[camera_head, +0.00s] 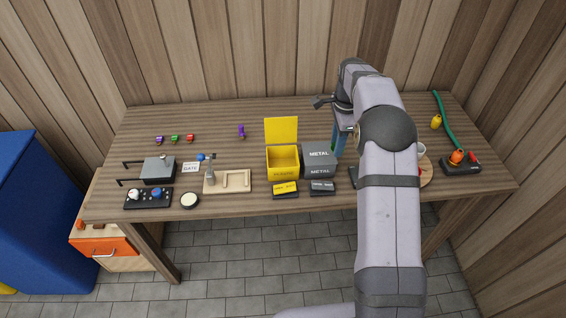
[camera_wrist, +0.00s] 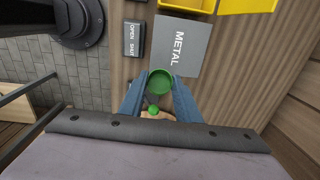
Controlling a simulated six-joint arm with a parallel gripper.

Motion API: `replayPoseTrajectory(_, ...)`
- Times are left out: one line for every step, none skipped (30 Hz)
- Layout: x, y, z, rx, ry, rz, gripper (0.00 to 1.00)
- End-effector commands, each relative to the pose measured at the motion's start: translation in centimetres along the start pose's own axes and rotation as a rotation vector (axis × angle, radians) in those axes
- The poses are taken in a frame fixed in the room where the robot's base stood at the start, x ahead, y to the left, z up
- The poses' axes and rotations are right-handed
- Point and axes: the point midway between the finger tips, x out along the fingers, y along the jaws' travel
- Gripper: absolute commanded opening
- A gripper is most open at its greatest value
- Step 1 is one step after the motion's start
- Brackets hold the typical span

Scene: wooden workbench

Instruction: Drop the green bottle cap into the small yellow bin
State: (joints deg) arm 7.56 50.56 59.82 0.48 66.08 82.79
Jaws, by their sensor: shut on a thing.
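In the wrist view a round green bottle cap (camera_wrist: 160,82) sits between the blue fingers of my gripper (camera_wrist: 160,93), which is shut on it. In the head view my gripper (camera_head: 340,142) is just right of the grey METAL bin, and the cap is largely hidden. The small yellow bin (camera_head: 283,174) stands left of the grey bin with its lid (camera_head: 281,130) raised and its inside showing. Part of the yellow bin (camera_wrist: 246,4) also shows at the top of the wrist view.
The grey METAL bin (camera_head: 318,159), closed on top, stands between my gripper and the yellow bin. Two small labelled blocks (camera_head: 285,189) lie in front of the bins. Small purple, green and red pieces (camera_head: 175,138) lie at the back left.

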Motion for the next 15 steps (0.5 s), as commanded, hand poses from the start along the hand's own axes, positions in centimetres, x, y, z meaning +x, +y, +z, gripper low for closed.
replayPoseTrajectory(-0.9, 0.1, 1.6, -0.028, -0.002, 0.005, 0.09)
replayPoseTrajectory(-0.9, 0.2, 2.5, -0.043, -0.003, 0.004, 0.09)
replayPoseTrajectory(-1.0, 0.4, 3.7, -0.066, -0.005, 0.004, 0.09)
replayPoseTrajectory(-1.0, 0.4, 4.6, -0.082, -0.006, 0.005, 0.09)
replayPoseTrajectory(-1.0, 0.5, 5.6, -0.100, -0.007, 0.004, 0.09)
replayPoseTrajectory(-1.0, 0.6, 6.8, -0.122, -0.008, 0.004, 0.09)
replayPoseTrajectory(-0.9, 0.6, 7.7, -0.138, -0.009, 0.004, 0.09)
replayPoseTrajectory(-0.9, 0.7, 8.6, -0.155, -0.010, 0.004, 0.09)
replayPoseTrajectory(-0.8, 0.7, 9.6, -0.174, -0.011, 0.004, 0.09)
replayPoseTrajectory(-0.8, 0.7, 10.4, -0.188, -0.012, 0.003, 0.09)
replayPoseTrajectory(-0.8, 0.7, 11.2, -0.203, -0.013, 0.003, 0.09)
replayPoseTrajectory(-0.6, 0.7, 12.1, -0.216, -0.014, 0.003, 0.09)
replayPoseTrajectory(-0.6, 0.6, 12.8, -0.225, -0.014, 0.003, 0.09)
replayPoseTrajectory(-0.6, 0.6, 13.5, -0.235, -0.015, 0.003, 0.09)
replayPoseTrajectory(-0.4, 0.3, 14.4, -0.233, -0.014, 0.002, 0.09)
